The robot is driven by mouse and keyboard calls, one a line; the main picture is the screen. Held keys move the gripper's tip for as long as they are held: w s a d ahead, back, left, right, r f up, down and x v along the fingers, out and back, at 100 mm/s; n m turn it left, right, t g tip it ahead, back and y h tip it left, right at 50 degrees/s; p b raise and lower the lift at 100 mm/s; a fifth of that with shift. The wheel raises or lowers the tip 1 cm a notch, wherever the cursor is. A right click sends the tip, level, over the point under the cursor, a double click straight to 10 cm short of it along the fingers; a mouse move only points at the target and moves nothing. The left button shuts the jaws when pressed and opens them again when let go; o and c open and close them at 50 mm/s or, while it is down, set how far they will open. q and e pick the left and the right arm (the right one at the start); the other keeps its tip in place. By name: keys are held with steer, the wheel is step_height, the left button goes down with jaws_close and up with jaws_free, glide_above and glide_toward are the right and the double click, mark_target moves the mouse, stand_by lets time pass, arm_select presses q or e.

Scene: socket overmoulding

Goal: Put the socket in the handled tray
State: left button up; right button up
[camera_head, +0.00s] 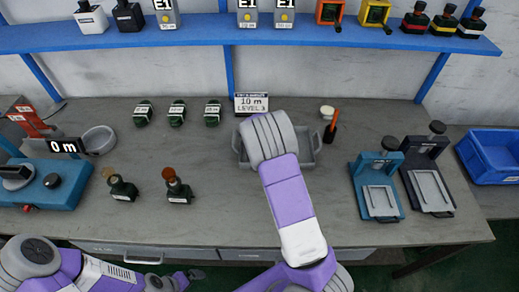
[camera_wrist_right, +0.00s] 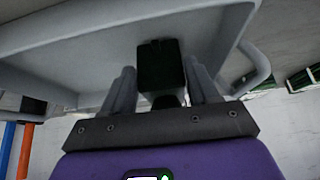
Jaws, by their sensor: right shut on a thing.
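In the right wrist view, my right gripper (camera_wrist_right: 160,76) is shut on a dark block-shaped socket (camera_wrist_right: 160,58). The socket is over or within the tray (camera_wrist_right: 90,45), whose floor and side handle show around it. I cannot tell whether the socket touches the floor. My left gripper (camera_head: 183,280) is low at the left front edge, its jaws unclear.
Three green labelled pieces (camera_head: 177,113) stand left of the tray. Two dark green pieces with brown and red tops (camera_head: 177,187) stand nearer. A blue machine (camera_head: 45,185) is at left; two clamp stands (camera_head: 380,190) and a blue bin (camera_head: 492,160) are at right.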

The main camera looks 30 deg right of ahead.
steer(key=shift+f, duration=0.4)
steer(key=o, duration=1.1)
steer(key=p+v, duration=0.3)
steer(key=v, duration=0.9)
steer(key=shift+r, duration=0.1)
